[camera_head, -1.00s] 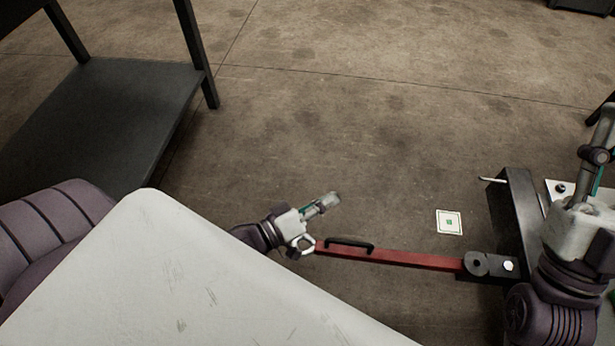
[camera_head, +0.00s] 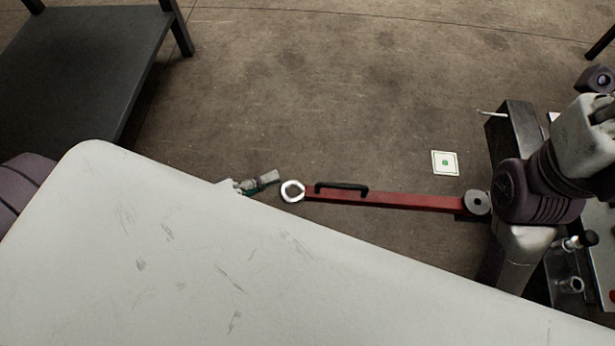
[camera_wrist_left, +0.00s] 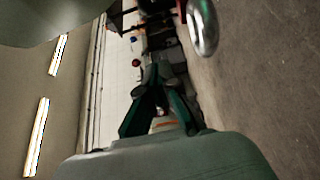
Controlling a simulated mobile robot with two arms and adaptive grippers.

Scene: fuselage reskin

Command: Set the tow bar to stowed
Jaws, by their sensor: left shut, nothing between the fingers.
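The tow bar (camera_head: 400,200) is a red bar lying out to the left from a round grey pivot (camera_head: 477,203) at its right end. It has a black handle (camera_head: 342,188) on top and a pale metal ring (camera_head: 293,191) at its left end. My left gripper (camera_head: 274,176) is shut and empty, just left of the ring and slightly above it in the picture, apart from it. In the left wrist view the shut fingers (camera_wrist_left: 158,85) point away, and a shiny curved metal piece (camera_wrist_left: 203,25), apparently the ring, is at the upper right. My right gripper's fingers are not visible.
A white scratched panel (camera_head: 190,250) fills the foreground and hides most of my left arm. A dark table (camera_head: 80,60) stands at upper left. A dark frame (camera_head: 515,130) holds the pivot at right. A white marker card (camera_head: 445,163) lies on the open floor.

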